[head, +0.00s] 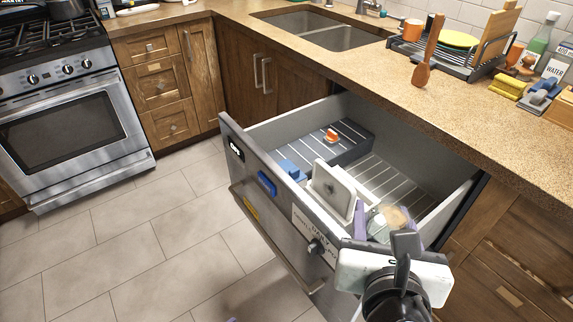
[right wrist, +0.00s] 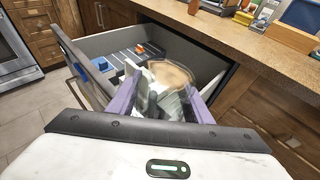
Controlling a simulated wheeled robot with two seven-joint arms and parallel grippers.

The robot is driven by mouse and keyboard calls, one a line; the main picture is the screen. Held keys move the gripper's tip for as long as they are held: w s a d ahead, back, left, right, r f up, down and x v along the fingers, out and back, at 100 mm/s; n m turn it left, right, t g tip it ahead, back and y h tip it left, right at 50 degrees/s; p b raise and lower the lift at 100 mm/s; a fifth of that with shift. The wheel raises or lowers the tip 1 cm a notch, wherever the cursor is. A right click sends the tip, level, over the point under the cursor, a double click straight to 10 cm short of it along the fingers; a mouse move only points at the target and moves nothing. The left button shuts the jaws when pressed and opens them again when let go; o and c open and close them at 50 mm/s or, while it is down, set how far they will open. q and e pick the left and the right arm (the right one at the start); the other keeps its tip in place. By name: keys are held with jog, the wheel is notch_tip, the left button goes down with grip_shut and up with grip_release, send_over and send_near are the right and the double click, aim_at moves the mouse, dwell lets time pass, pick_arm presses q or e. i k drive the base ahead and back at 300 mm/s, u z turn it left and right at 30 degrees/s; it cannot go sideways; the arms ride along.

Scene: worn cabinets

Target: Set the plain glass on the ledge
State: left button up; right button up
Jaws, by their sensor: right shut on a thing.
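My right gripper (head: 384,222) is over the near right end of the open drawer, with its purple fingers shut on a clear glass (head: 396,217). In the right wrist view the glass (right wrist: 170,76) sits between the fingers (right wrist: 158,105), and a round tan patch shows through it. I cannot tell whether it touches the drawer. A dark striped raised platform (head: 345,146) inside the drawer looks like the ledge; an orange and white item (head: 332,136) lies on it. A small purple tip (head: 231,320) at the bottom edge looks like part of my left gripper; its jaws are hidden.
The steel-fronted drawer (head: 262,187) stands pulled out below the speckled counter (head: 470,110). A whitish upright block (head: 333,190) and a blue item (head: 292,169) are in it, left of my gripper. The counter holds a dish rack (head: 455,62), bottles and sponges.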

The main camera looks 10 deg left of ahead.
aim_at(295, 159)
jog(key=u, duration=0.35)
jog(key=k, duration=0.8)
jog(key=u, duration=1.05)
jog(key=i, duration=1.05)
jog(key=z, duration=0.8)
